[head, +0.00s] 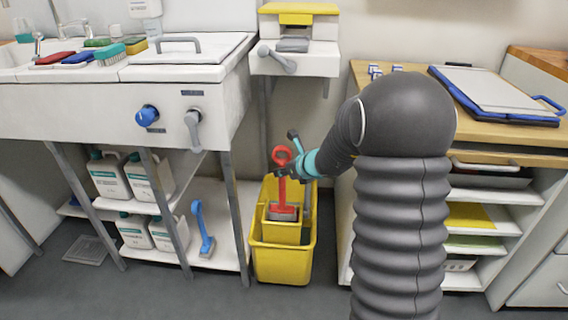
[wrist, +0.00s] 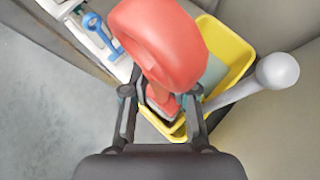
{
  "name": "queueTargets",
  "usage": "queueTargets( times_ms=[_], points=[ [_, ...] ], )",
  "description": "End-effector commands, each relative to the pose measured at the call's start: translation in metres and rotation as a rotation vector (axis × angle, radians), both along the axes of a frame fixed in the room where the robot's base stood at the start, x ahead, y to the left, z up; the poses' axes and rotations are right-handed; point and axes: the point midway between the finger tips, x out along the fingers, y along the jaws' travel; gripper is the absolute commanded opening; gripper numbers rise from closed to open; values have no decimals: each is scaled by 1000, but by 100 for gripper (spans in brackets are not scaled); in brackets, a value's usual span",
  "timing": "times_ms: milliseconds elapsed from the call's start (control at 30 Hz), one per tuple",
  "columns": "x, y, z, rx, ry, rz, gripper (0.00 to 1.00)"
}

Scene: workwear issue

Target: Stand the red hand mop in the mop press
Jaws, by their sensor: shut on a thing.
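The red hand mop (head: 282,190) is upright in the head view, with a ring at the top of its handle and a grey and red head at the bottom. My gripper (head: 285,171) is shut on its handle just below the ring. The mop's head is at the opening of the mop press (head: 283,232), a yellow insert in the yellow bucket (head: 280,262). In the wrist view, the red ring (wrist: 160,40) covers much of the mop, and my gripper's fingers (wrist: 161,103) are on both sides of the handle. I cannot tell whether the head touches the press.
A grey lever with a round knob (wrist: 278,70) sticks out beside the bucket in the wrist view. A blue hand mop (head: 202,230) stands on the low shelf at left. The sink unit (head: 100,105) and the wooden-topped cabinet (head: 462,140) flank the bucket.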

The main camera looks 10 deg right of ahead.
Motion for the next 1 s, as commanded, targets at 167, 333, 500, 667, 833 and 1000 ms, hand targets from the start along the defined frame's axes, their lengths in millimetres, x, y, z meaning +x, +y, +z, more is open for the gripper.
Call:
queueTargets(
  times_ms=[167,333,500,667,833,1000],
  points=[
    [0,0,-20,1,1,-1,0],
    [0,0,-40,0,-1,-1,0],
    [0,0,-57,0,-1,1,0],
    [0,0,-73,0,-2,0,0],
    [0,0,-89,0,-2,0,0],
    [0,0,-99,0,-2,0,0]
  ],
)
